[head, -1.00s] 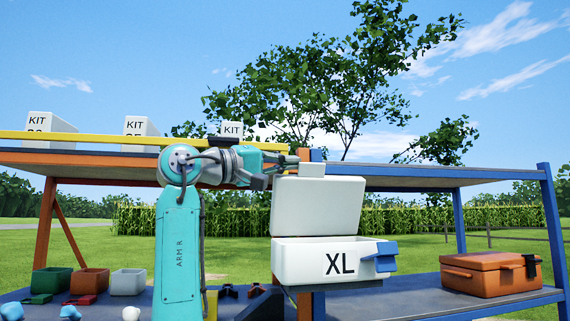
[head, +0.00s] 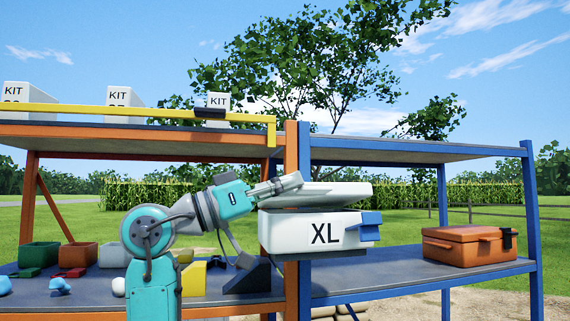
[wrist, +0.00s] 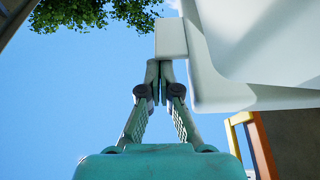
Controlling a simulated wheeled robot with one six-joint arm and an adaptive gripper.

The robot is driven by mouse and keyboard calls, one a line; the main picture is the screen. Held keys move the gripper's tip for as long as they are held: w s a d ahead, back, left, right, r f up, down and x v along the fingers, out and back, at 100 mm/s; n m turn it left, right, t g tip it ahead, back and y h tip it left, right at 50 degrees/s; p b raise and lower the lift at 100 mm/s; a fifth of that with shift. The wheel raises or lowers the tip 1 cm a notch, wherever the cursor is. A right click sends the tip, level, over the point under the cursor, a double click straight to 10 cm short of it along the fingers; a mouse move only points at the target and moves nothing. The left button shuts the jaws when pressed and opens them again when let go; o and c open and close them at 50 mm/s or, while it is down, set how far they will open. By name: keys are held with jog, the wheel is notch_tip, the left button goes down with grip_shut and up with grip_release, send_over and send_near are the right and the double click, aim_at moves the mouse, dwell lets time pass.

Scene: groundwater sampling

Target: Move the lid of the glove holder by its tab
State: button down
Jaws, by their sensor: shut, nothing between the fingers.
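The glove holder (head: 285,231) is a white box marked XL, with a blue latch (head: 370,226) at its right front. Its pale lid (head: 335,194) lies low and nearly level over the box, with a narrow gap between them. The lid's tab (head: 288,181) sticks out at its left end. My gripper (head: 272,188) reaches the tab from the left, its fingers closed together with nothing between them. In the wrist view, the fingertips (wrist: 160,70) sit right by the end of the tab (wrist: 171,38); whether they touch is unclear. The lid (wrist: 255,50) fills the upper right there.
An orange case (head: 468,247) stands on the blue shelf (head: 400,285) to the right. Several kit boxes (head: 125,97) stand on the upper orange shelf behind a yellow rail (head: 100,111). Small bins (head: 78,254) are at lower left. An orange post (head: 291,150) rises behind the holder.

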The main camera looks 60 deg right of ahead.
jog(key=shift+s+a+f+m, duration=0.15)
jog(key=shift+f+m, duration=0.55)
jog(key=shift+f, duration=0.25)
jog(key=shift+s+a+f, duration=0.1)
jog(key=shift+s+f, duration=0.05)
jog(key=shift+f, duration=0.8)
